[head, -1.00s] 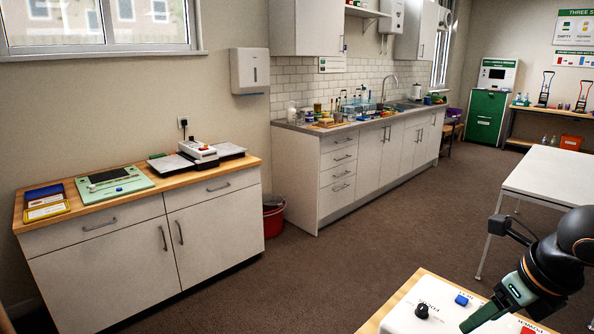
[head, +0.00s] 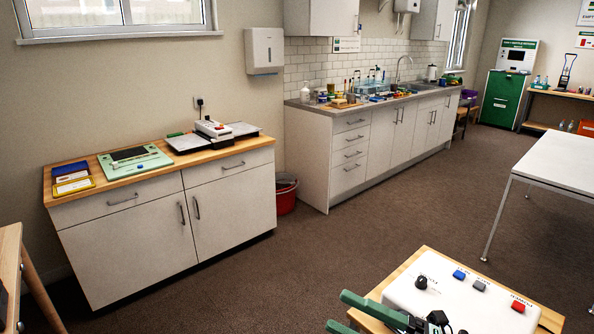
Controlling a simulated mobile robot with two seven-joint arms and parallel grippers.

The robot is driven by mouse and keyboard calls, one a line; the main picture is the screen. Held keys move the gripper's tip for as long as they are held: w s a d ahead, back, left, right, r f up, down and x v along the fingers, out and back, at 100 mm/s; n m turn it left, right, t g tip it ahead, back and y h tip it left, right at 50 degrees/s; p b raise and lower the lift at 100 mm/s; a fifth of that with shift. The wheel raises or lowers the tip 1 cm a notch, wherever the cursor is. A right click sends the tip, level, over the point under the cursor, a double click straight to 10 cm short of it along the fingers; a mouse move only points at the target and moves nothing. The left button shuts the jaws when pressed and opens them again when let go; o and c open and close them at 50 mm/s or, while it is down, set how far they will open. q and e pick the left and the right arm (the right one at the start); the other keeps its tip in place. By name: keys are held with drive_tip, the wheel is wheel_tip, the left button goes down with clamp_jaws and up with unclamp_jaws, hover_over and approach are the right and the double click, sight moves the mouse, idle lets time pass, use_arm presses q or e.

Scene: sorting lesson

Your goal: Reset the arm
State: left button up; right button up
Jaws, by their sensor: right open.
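My right gripper (head: 336,311) is at the bottom of the head view, with its two green fingers spread apart and nothing visible between them. It is at the front left of a white control box (head: 447,293); the frame's bottom edge cuts it off, and I cannot tell whether it touches the box. The box has a black knob (head: 421,282), a blue button (head: 459,274), a grey button (head: 479,285) and a red button (head: 518,306). My left gripper is not in view.
The box sits on a wooden-topped table (head: 430,257). A white table (head: 560,165) stands at the right. A cabinet (head: 130,245) with a wooden top is at the left, and a wooden piece of furniture (head: 10,246) is at the left edge. Brown floor between them is clear.

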drive_tip(key=w+d+f+m+t+h+p, duration=0.1)
drive_tip(key=d+f+m+t+h, duration=0.3)
drive_tip(key=f+m+h, duration=0.4)
drive_tip(key=w+d+f+m+t+h, duration=0.1)
drive_tip(key=d+f+m+t+h, duration=0.4)
drive_tip(key=m, duration=0.6)
drive_tip(key=s+f+m+g+h, duration=0.2)
drive_tip(key=s+f, duration=0.4)
drive_tip(key=f, duration=0.4)
drive_tip(key=m+g, duration=0.1)
drive_tip(key=m, duration=0.1)
drive_tip(key=shift+f+m+g+h+p, duration=0.3)
drive_tip(key=shift+f+m+g+p, duration=0.05)
drive_tip(key=shift+m+g+p, duration=0.05)
drive_tip(key=s+f+m+g, duration=0.1)
drive_tip(key=s+f, duration=0.2)
drive_tip(key=s+f+m+g, duration=0.1)
drive_tip(key=s+f+g, duration=0.1)
drive_tip(key=s+f, duration=0.1)
drive_tip(key=s+f+m+g+h, duration=0.1)
drive_tip(key=s+f, duration=0.2)
drive_tip(key=shift+s+a+g, duration=0.2)
drive_tip(key=shift+s+g, duration=0.1)
drive_tip(key=shift+c, duration=0.2)
